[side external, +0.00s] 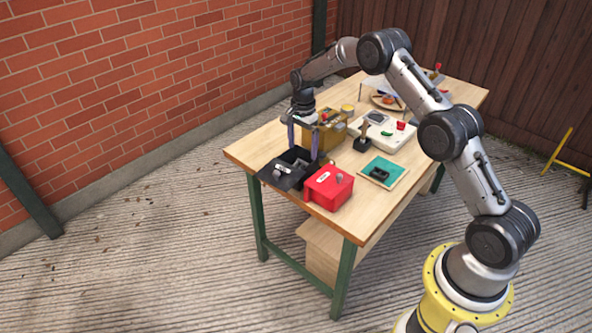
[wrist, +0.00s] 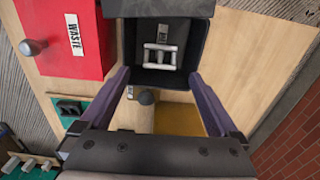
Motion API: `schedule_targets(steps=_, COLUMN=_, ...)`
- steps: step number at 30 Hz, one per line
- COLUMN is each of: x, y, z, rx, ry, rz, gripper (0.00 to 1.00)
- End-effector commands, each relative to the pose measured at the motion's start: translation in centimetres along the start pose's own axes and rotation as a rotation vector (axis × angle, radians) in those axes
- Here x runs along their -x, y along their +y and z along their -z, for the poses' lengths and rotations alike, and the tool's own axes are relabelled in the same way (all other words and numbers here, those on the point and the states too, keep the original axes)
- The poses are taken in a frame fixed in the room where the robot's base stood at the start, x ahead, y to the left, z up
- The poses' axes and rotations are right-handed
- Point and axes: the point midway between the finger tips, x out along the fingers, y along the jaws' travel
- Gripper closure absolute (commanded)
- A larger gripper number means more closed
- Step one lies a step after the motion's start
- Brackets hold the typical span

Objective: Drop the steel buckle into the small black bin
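The small black bin (side external: 309,154) stands open at the near left end of the table, its dark labelled lid (side external: 280,177) tilted outward. It also shows in the wrist view (wrist: 186,78). The steel buckle (wrist: 160,57), a pale metal frame with bars, shows inside the bin's opening in the wrist view. I cannot tell whether it rests on the bin floor. The buckle cannot be made out in the side view. My gripper (side external: 303,150) is above the bin, pointing down. Its purple fingers are spread wide, with nothing between them, in the wrist view (wrist: 159,78).
A red bin (side external: 327,188) labelled WASTE stands close beside the black bin. A tan box (side external: 327,130) is behind it.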

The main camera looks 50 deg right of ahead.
Motion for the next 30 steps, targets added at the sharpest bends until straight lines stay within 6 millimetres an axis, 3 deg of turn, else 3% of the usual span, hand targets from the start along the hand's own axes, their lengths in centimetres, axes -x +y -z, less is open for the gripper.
schedule_targets(steps=11, x=0.8, y=-0.1, z=0.0, rx=0.000, ry=0.001, rz=0.002, gripper=0.00)
schedule_targets(steps=14, x=2.2, y=-0.1, z=0.0, rx=0.000, ry=0.001, rz=0.003, gripper=0.00)
schedule_targets(steps=24, x=9.5, y=-0.1, z=0.0, rx=0.000, ry=0.001, rz=0.005, gripper=0.00)
schedule_targets(steps=30, x=12.6, y=-0.1, z=0.0, rx=0.000, ry=0.001, rz=0.003, gripper=0.00)
